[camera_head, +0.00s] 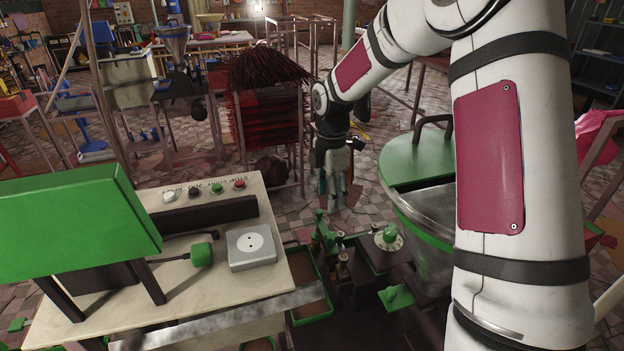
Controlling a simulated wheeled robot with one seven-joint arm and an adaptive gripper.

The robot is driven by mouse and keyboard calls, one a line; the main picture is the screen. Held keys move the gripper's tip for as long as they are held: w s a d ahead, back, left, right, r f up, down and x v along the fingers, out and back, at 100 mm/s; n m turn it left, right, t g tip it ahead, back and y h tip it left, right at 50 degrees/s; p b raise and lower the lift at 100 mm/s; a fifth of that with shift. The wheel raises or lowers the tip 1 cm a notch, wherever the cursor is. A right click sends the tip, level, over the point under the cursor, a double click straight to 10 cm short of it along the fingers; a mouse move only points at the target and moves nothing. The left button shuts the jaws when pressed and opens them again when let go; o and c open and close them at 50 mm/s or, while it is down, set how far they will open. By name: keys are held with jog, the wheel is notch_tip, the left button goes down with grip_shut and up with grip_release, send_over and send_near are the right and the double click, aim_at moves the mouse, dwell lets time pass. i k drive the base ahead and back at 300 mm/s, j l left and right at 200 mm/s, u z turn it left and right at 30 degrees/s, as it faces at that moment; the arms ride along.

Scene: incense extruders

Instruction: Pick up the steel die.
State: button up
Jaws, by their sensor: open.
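The likely steel die is a silver-grey square block (251,248) with a round face and small dark holes. It lies flat on the pale bench top (185,310), near its right edge. My gripper (336,194) hangs pointing down at the end of my arm, right of the block and farther back. It is apart from the block, and its jaws are open, with nothing visibly held. The fingers look small and partly blend into the background.
A green switch or plug (202,254) with a dark cable lies left of the block. A row of coloured knobs (217,188) and a green panel (75,225) stand behind and left. Green machinery (388,238) and a green-lidded drum (425,160) stand right of the bench.

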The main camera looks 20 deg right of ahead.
aim_at(343, 276)
jog(key=k+j, duration=0.65)
jog(key=k, duration=0.25)
